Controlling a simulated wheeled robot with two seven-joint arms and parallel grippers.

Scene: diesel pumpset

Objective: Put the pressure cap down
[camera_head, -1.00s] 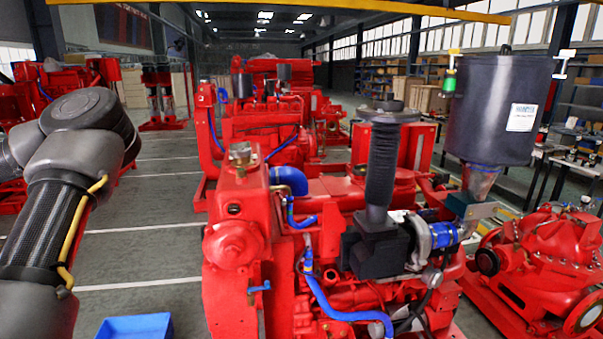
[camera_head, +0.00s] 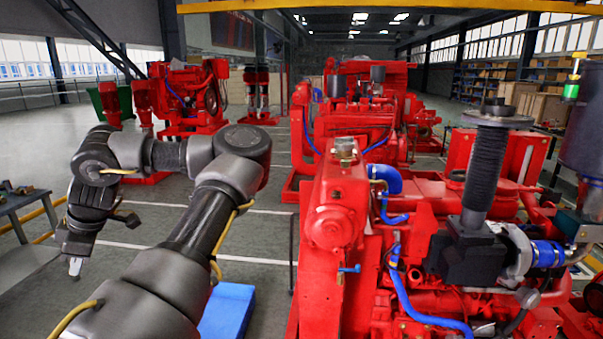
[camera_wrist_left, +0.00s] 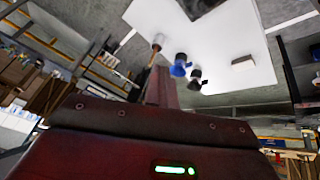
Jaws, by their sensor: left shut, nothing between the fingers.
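My left gripper (camera_head: 75,267) hangs at the left of the head view, over the floor beside a grey table. Its fingers also show in the left wrist view (camera_wrist_left: 160,88), closed together with nothing visible between them. A small metal cap-like fitting (camera_head: 345,147) sits on top of the red engine's front tank (camera_head: 340,195), well to the right of the gripper. I cannot tell whether it is the pressure cap. In the left wrist view, a blue-and-black piece (camera_wrist_left: 180,66) and a dark piece (camera_wrist_left: 195,76) show against a white surface (camera_wrist_left: 225,40), apart from the fingers. My right gripper is out of view.
The grey table (camera_head: 25,205) at the left edge holds small items. A blue bin (camera_head: 228,310) is on the floor beside the engine. A black ribbed pipe (camera_head: 486,170) rises from the engine.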

